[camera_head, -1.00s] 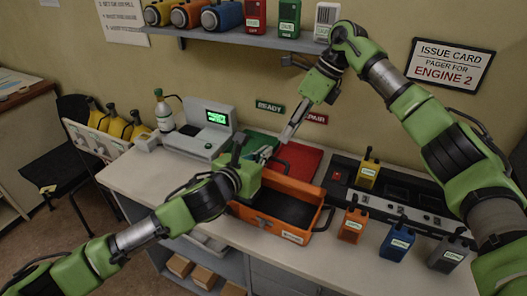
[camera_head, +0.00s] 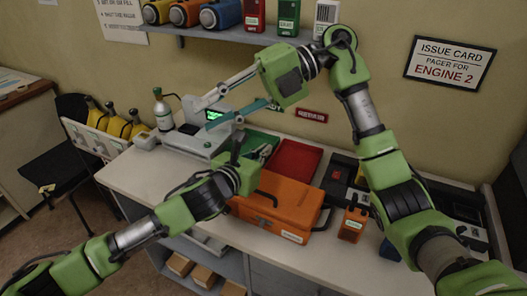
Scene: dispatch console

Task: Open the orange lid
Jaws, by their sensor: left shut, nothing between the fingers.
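The orange case (camera_head: 264,217) stands on the white counter. Its orange lid (camera_head: 290,195) lies flat over the top, and the inside is hidden. A dark handle shows at the case's right end. My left gripper (camera_head: 264,152) is shut and empty, above the back left of the case, in front of the green tray. My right gripper (camera_head: 202,116) is up and left of the case, in front of the grey terminal. Its two long fingers are spread apart with nothing seen between them.
A red tray (camera_head: 298,160) and a green tray (camera_head: 262,139) lie behind the case. An orange pager (camera_head: 352,226) stands right of it. The grey terminal (camera_head: 203,138) and a white bottle (camera_head: 163,112) are at the left. My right arm covers much of the right counter.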

